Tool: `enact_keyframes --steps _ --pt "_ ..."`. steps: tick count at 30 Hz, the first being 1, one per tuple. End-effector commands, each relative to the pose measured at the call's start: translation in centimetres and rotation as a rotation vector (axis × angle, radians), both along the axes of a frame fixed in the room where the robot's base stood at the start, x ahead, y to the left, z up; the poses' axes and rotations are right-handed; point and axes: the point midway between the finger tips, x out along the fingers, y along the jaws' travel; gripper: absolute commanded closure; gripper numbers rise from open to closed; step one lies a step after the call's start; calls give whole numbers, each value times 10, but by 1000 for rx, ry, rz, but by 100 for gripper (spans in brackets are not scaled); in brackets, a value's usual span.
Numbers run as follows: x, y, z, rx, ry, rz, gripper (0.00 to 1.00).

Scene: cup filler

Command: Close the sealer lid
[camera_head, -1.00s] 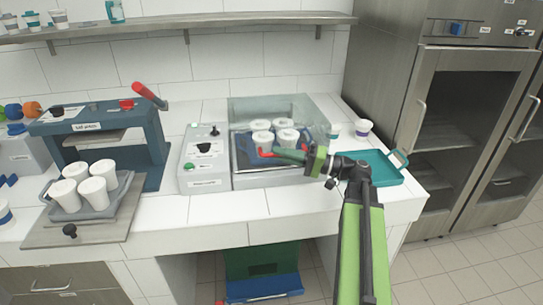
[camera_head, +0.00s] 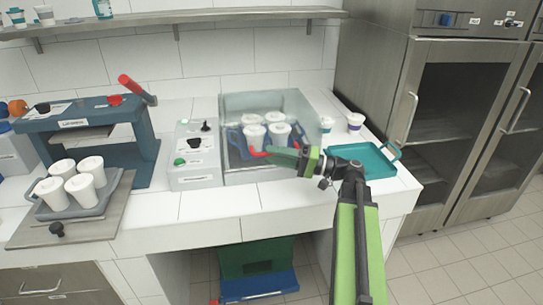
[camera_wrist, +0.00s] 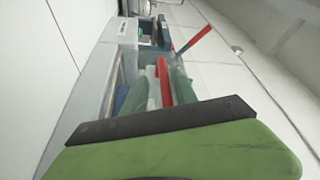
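The sealer is a pale grey box with a control panel (camera_head: 195,160) on its left and a clear lid (camera_head: 262,103) over a blue tray of several white cups (camera_head: 278,130). The clear panel stands high at the back; its exact angle is hard to tell. My gripper (camera_head: 270,154) is at the sealer's front, low beside the cups. In the wrist view, my two green fingers (camera_wrist: 160,92) are apart, with a red bar (camera_wrist: 163,80) between them. I cannot tell whether they touch it.
A teal tray (camera_head: 388,153) lies on the counter right of the sealer, with two small cups (camera_head: 355,121) behind it. At left stands a blue press with a red lever (camera_head: 137,89), and a tray of cups (camera_head: 72,213). A metal cabinet (camera_head: 420,57) stands at right.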

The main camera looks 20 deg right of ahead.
Motion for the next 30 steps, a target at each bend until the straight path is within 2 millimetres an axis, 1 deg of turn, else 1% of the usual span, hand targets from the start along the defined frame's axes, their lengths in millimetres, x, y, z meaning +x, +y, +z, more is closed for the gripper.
enact_keyframes --steps 5,8,11,21,24,27,30 --pt "-1 -1 0 2 -1 1 66" --pt "-6 -11 -1 2 -1 -1 66" --pt "-18 -30 -5 2 -1 -3 66" --pt "-68 -110 -18 1 -2 -3 66" --pt "-80 -126 -20 1 -2 -3 66" --pt "-88 -138 -21 1 -1 -1 66" --pt "-92 -143 -22 1 -1 0 66"
